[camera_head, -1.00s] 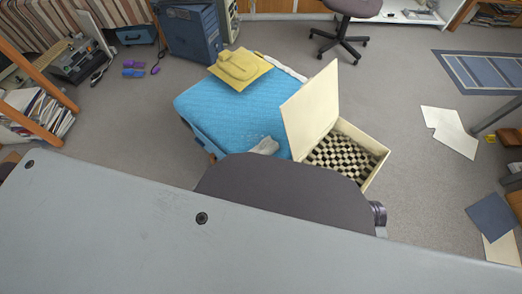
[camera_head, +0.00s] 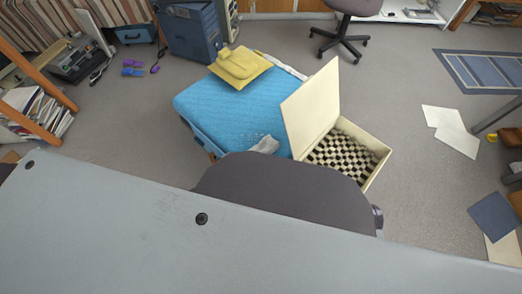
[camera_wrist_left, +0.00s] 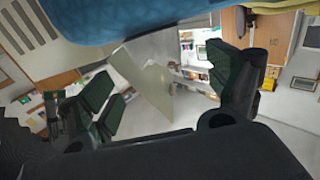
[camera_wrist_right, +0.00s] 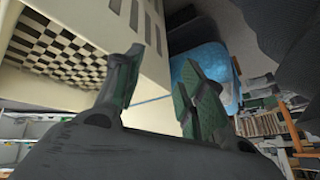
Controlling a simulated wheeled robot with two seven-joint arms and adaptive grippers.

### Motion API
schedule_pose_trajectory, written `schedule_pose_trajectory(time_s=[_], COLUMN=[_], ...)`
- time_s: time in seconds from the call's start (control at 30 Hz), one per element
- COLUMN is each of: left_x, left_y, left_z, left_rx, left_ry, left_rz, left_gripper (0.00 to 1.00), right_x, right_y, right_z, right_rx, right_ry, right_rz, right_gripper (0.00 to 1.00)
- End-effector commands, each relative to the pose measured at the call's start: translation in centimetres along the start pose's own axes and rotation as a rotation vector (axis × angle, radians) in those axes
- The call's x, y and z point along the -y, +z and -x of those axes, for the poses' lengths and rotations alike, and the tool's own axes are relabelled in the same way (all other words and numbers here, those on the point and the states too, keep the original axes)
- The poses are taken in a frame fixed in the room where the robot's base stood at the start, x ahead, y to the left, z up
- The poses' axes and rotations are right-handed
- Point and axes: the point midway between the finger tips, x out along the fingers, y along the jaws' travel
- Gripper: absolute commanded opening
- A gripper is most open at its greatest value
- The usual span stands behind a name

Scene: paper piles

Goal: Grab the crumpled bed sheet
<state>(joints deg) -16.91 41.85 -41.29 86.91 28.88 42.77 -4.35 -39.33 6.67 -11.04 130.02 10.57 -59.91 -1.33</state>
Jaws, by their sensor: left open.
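A crumpled whitish-grey cloth (camera_head: 265,146) lies at the front edge of a blue-covered block (camera_head: 215,108) in the head view; I cannot tell if this cloth or the wrinkled blue cover is the bed sheet. Neither gripper shows in the head view. My left gripper (camera_wrist_left: 172,88) is open and empty; a blue surface (camera_wrist_left: 110,18) spans the top of its view, apart from the fingers. My right gripper (camera_wrist_right: 160,75) has its fingers apart with nothing between them. Beyond it the blue cover (camera_wrist_right: 205,65) shows, out of its grasp.
A yellow folded item (camera_head: 240,68) lies on the blue block's back. An open cream box (camera_head: 372,142) with a checkered inside stands right of the block and close to the right gripper. A dark grey rounded thing (camera_head: 285,182) hides the block's front. Floor at right has loose sheets (camera_head: 452,132).

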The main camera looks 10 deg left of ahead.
Motion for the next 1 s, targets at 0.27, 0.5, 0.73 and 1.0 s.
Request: schedule_pose_trajectory(time_s=[0.27, 0.5, 0.73, 1.0], left_x=[0.0, -0.1, -0.1, 0.0], left_y=[0.1, 0.0, 0.0, 0.1], left_z=[-3.3, -3.8, -3.8, -5.0], left_rx=[-0.002, 0.000, 0.000, -0.002], left_ry=[0.000, 0.001, 0.000, 0.001], left_rz=[0.002, 0.001, 0.001, -0.001], left_gripper=[0.89, 0.89, 0.89, 0.89], right_x=[-0.1, -0.1, -0.1, -0.1], right_y=[2.3, 1.9, 1.6, 1.4], right_z=[-2.2, -2.3, -2.2, -2.9], right_rx=[-0.010, -0.030, -0.034, -0.065], right_ry=[-0.016, -0.018, -0.017, -0.024], right_rz=[-0.023, -0.025, -0.023, -0.032], right_gripper=[0.40, 0.40, 0.40, 0.40])
